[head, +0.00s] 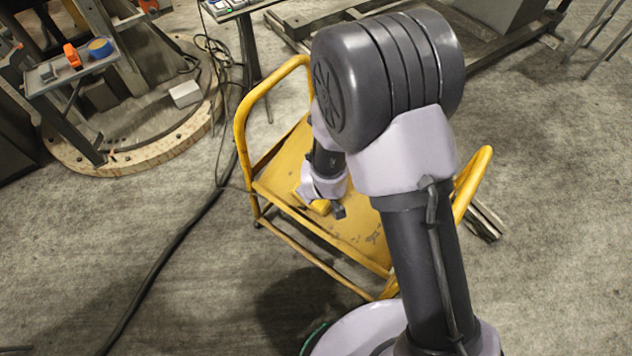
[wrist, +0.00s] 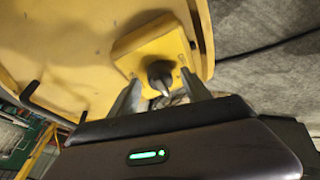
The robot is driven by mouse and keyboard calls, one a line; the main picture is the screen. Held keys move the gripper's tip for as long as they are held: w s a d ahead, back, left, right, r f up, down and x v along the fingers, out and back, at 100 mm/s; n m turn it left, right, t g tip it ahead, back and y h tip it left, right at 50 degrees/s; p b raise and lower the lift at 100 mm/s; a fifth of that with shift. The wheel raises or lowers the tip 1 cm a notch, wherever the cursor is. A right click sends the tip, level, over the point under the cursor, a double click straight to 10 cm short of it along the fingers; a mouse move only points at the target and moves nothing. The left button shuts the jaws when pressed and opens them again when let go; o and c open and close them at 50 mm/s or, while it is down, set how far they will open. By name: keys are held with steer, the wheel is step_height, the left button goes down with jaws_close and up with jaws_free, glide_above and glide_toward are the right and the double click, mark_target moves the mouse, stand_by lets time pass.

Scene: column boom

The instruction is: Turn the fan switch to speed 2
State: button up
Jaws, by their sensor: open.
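The fan switch is a yellow box (wrist: 150,48) with a dark rotary knob (wrist: 160,73) on its face; a light pointer shows on the knob. In the wrist view my gripper (wrist: 162,85) is open, with one finger on each side of the knob. I cannot tell whether the fingers touch it. The speed marks are not readable. In the head view the yellow box (head: 320,206) sits on the yellow cart (head: 365,236), partly hidden by my wrist. My gripper (head: 338,212) is small there, close beside the box.
The cart's raised yellow handle (head: 240,125) stands at the left, and another rail (head: 474,185) rises at the right. A black cable (head: 165,255) runs across the concrete floor. A small tray (head: 72,75) with orange and blue items is at the upper left. Open floor lies at right.

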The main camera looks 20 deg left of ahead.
steer(key=p+v, duration=0.7)
steer(key=v, duration=1)
steer(key=shift+p, duration=0.35)
steer(key=shift+r, duration=0.1)
steer(key=d+r+m+b, duration=0.3)
steer(key=d+r+m, duration=0.7)
steer(key=r, duration=0.5)
steer(key=s+d+r+m+b, duration=0.1)
steer(key=s+d+r+m, duration=0.5)
steer(key=s+d, duration=0.3)
steer(key=shift+s+t, duration=0.4)
